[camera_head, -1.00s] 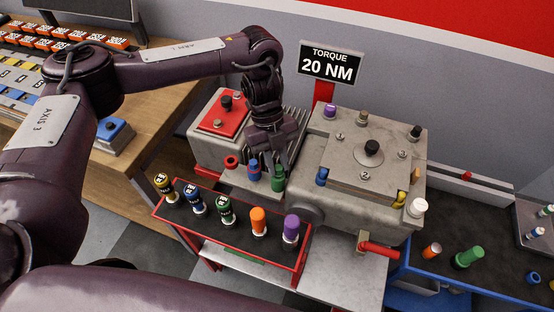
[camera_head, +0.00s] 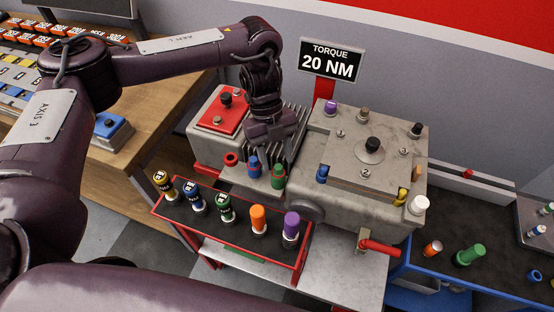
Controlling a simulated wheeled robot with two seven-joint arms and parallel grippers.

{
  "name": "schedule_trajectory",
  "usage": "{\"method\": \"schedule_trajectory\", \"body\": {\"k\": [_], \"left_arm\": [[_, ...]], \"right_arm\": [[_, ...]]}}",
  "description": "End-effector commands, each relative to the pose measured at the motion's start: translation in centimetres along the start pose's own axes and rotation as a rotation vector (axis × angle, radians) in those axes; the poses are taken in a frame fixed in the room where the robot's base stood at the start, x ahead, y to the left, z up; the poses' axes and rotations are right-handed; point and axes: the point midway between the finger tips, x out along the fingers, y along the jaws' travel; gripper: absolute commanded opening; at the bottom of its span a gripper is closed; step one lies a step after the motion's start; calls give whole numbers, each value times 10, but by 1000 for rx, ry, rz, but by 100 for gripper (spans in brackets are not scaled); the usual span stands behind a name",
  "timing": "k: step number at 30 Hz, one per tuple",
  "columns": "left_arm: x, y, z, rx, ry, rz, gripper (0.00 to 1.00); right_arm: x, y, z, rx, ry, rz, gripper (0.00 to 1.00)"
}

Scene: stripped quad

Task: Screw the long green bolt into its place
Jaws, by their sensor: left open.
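A green bolt (camera_head: 278,176) stands upright in the grey plate in front of the finned block, just right of a blue one (camera_head: 254,166). My left gripper (camera_head: 270,150) is open and empty, pointing down just above these two; its fingertips are small and dark, so the exact gap to the green bolt is hard to judge. How deep the green bolt sits cannot be told. Another green piece (camera_head: 470,255) lies tilted on the dark mat of the blue bench at the right. My right gripper is not in view.
A red-edged tray (camera_head: 205,232) in front holds several colour-banded tools. The big grey housing (camera_head: 325,205) with coloured bolts stands close to the right of my gripper. A red-topped box (camera_head: 218,118) stands at its left. A torque sign (camera_head: 329,65) is behind.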

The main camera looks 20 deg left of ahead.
Motion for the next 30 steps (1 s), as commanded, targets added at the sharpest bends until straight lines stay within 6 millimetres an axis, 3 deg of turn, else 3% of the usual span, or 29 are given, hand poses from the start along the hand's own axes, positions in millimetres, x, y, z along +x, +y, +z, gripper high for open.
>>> {"method": "schedule_trajectory", "body": {"k": [6, 12, 30], "left_arm": [[-38, 0, 1, 0, -5, -2, 46], [-58, 0, 0, -1, -2, 0, 46], [-63, 0, 0, -1, 0, 0, 46]], "right_arm": [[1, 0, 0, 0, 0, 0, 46], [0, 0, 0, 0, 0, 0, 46], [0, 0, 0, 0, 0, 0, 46]]}}
